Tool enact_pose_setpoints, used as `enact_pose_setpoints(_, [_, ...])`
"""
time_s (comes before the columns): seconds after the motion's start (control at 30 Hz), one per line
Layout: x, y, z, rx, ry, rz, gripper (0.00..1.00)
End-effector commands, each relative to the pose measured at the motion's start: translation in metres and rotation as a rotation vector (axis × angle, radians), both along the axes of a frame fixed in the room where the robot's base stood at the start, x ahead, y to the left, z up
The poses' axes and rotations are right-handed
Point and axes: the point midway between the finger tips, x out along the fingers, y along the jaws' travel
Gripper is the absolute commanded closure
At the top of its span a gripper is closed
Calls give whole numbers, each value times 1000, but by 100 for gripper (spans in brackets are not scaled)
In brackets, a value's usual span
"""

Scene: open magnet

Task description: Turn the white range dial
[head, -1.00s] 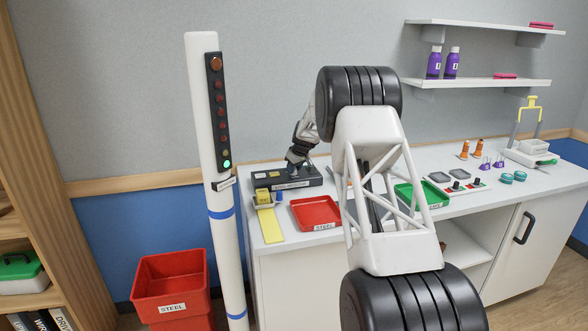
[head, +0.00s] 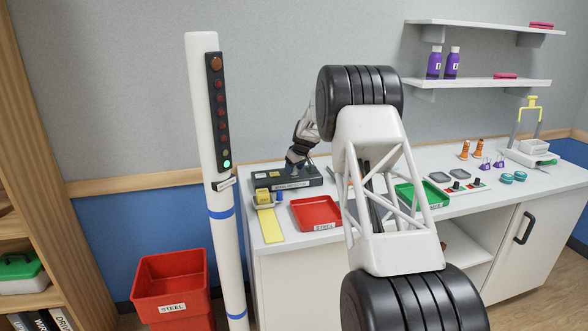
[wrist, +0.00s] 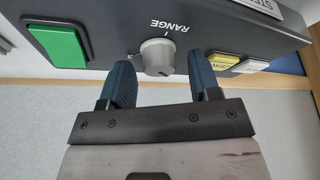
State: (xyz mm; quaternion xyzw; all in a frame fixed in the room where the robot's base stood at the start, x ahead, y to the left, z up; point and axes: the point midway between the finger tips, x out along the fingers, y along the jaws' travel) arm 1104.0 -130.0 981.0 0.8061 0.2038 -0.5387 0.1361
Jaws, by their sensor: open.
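The white range dial (wrist: 158,57) shows light grey in the wrist view, on the front of a dark panel (wrist: 110,22), under the printed word RANGE. My gripper (wrist: 163,78) is open. Its two blue fingertips stand to the left and right of the dial, with visible gaps on both sides. Whether the fingertips reach the dial's depth is hard to tell. In the head view, my gripper (head: 296,168) is at the dark box (head: 272,180) on the bench, and the dial is hidden there.
A green button (wrist: 58,46) lies left of the dial, and yellow (wrist: 250,66) and white (wrist: 222,60) buttons lie right of it. In the head view, a red tray (head: 316,213) and a yellow strip (head: 270,226) lie in front of the box.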

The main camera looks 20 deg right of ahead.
Motion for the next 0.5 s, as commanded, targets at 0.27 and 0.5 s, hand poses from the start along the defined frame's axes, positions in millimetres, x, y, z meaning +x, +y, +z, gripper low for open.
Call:
enact_pose_setpoints(0.27, [-9,-5,26,0,-1,0,43])
enact_pose_setpoints(0.5, [-19,-10,53,0,-1,0,43])
